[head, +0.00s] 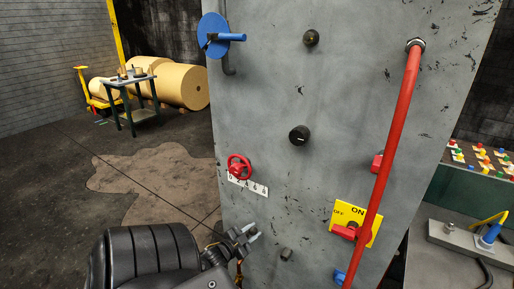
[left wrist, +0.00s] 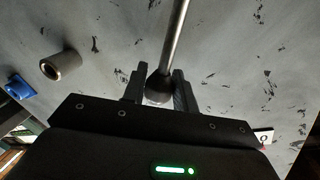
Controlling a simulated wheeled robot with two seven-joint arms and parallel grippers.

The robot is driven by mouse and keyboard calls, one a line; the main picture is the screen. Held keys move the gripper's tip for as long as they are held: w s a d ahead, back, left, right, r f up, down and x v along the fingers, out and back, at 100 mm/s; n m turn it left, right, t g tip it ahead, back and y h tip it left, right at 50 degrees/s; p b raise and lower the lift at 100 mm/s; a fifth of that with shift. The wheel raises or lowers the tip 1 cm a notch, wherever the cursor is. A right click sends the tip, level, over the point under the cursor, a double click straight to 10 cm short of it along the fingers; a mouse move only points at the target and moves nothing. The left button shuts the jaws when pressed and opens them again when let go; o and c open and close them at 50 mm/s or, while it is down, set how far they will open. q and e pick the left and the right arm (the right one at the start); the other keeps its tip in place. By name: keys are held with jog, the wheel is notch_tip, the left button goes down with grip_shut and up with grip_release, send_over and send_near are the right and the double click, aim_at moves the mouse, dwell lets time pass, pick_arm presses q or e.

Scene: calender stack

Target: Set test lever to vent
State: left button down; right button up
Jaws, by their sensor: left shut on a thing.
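The test lever is best seen in the left wrist view as a slim metal rod (left wrist: 178,45) with a dark round knob (left wrist: 158,88) at its end. My left gripper (left wrist: 160,92) is shut on the knob, one black finger on each side. In the head view my left gripper (head: 248,235) is at the lower left of the grey panel (head: 270,120), below the red handwheel. The lever is hard to make out there. Its vent marking cannot be read in either view. My right gripper is not in view.
Near the gripper are the red handwheel (head: 239,167), its white number plate (head: 248,186) and a short grey stub (head: 286,254). A yellow ON/OFF switch (head: 348,212) and red pipe (head: 397,125) are to the right. Floor left of the panel is open.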

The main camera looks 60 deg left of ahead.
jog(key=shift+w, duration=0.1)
pick_arm(q)
jog(key=c, duration=1.1)
grip_release()
jog(key=shift+d, duration=0.1)
jog(key=shift+c, duration=0.2)
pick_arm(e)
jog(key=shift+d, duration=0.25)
pick_arm(q)
jog(key=b+v, duration=0.2)
jog(key=v, duration=0.8)
jog(key=shift+s+d, duration=0.1)
jog(key=shift+s, duration=0.3)
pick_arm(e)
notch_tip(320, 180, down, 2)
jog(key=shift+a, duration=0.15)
